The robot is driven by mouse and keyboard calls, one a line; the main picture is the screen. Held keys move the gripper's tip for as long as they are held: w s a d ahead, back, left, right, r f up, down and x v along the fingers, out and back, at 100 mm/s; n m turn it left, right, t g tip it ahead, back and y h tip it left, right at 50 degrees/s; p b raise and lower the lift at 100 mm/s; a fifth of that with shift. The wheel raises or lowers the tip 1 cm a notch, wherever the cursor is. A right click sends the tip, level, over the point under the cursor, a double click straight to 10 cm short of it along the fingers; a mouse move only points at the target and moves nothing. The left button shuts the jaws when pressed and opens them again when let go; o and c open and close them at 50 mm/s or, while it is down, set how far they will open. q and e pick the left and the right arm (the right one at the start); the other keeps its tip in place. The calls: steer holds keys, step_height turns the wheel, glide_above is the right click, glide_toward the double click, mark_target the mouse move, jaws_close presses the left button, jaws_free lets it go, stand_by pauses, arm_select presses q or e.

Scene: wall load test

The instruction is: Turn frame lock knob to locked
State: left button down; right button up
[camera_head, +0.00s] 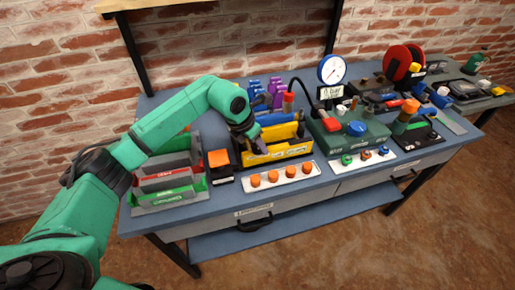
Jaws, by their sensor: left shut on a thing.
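My left arm reaches in from the left over the bench. My left gripper (258,147) points down at the left part of a yellow and black frame (290,149) on the bench. It is shut on a small part there, which looks to be the frame lock knob. The fingers hide the knob, so its turn position cannot be read. My right gripper is not in view.
A white strip with several orange knobs (287,174) lies in front of the frame. An orange-topped black block (218,158) and grey, red and green trays (168,196) stand left. A green box with a blue knob (356,128) and a gauge (332,70) stand right.

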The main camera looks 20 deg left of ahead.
arm_select(q)
steer(key=m+h+b, duration=0.1)
steer(key=m, duration=0.1)
steer(key=shift+w+m+g+b, duration=0.15)
steer(key=shift+m+g+b, duration=0.15)
steer(key=shift+m+b, duration=0.1)
steer(key=m+g+b, duration=0.1)
steer(key=m, duration=0.2)
steer(key=shift+w+a+m+h, duration=0.1)
steer(key=shift+m+h, duration=0.2)
steer(key=shift+h, duration=0.1)
steer(key=m+g+b, duration=0.1)
steer(key=m, duration=0.2)
steer(key=shift+r+m, duration=0.1)
steer(key=shift+m, duration=0.2)
steer(key=shift+w+m+g, duration=0.15)
steer(key=shift+m+g, duration=0.85)
steer(key=shift+m, duration=1)
steer(key=shift+c, duration=1.4)
jaws_free()
